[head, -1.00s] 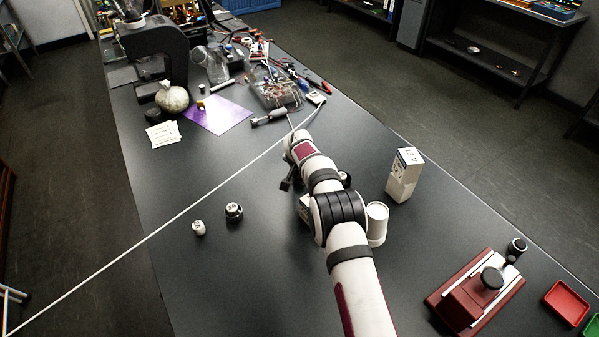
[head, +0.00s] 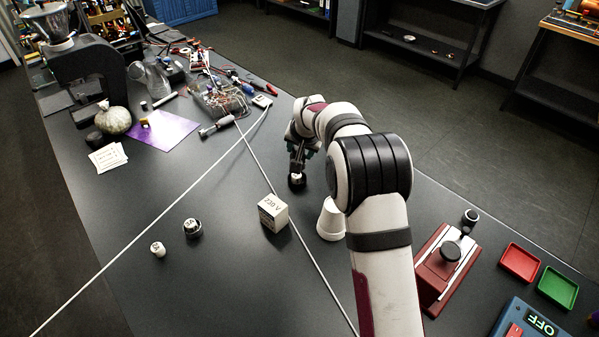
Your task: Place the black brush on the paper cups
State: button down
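White paper cups (head: 332,220) stand mouth-down, seemingly stacked, on the dark table, partly behind my arm in the head view. My gripper (head: 298,172) points down, beyond the cups and to their left. A small round black piece with a pale top (head: 296,182) is directly under my gripper's fingertips. I cannot tell whether the fingers hold it or only stand over it. No black brush is clearly recognisable; I cannot tell whether this piece is it.
A 730 V box (head: 273,213) stands left of the cups. A small white piece (head: 157,249) and a black one (head: 192,228) stand further left. A red device (head: 445,265) and red (head: 519,263) and green (head: 558,287) trays are at right. The left middle table is mostly clear.

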jog(key=s+d+r+n, duration=0.1)
jog(key=s+d+r, duration=0.4)
jog(key=s+d, duration=0.4)
jog(key=s+d+r+n, duration=0.2)
jog(key=s+d+r, duration=0.3)
jog(key=s+d, duration=0.4)
send_over(333, 217)
jog(key=w+d, duration=0.1)
jog(key=w, duration=0.2)
jog(key=shift+y, duration=0.4)
notch_tip(333, 217, down, 7)
jog(key=shift+s, duration=0.15)
jog(key=shift+f, duration=1.9)
jog(key=shift+c, duration=1.4)
grip_release()
jog(key=shift+f, duration=0.15)
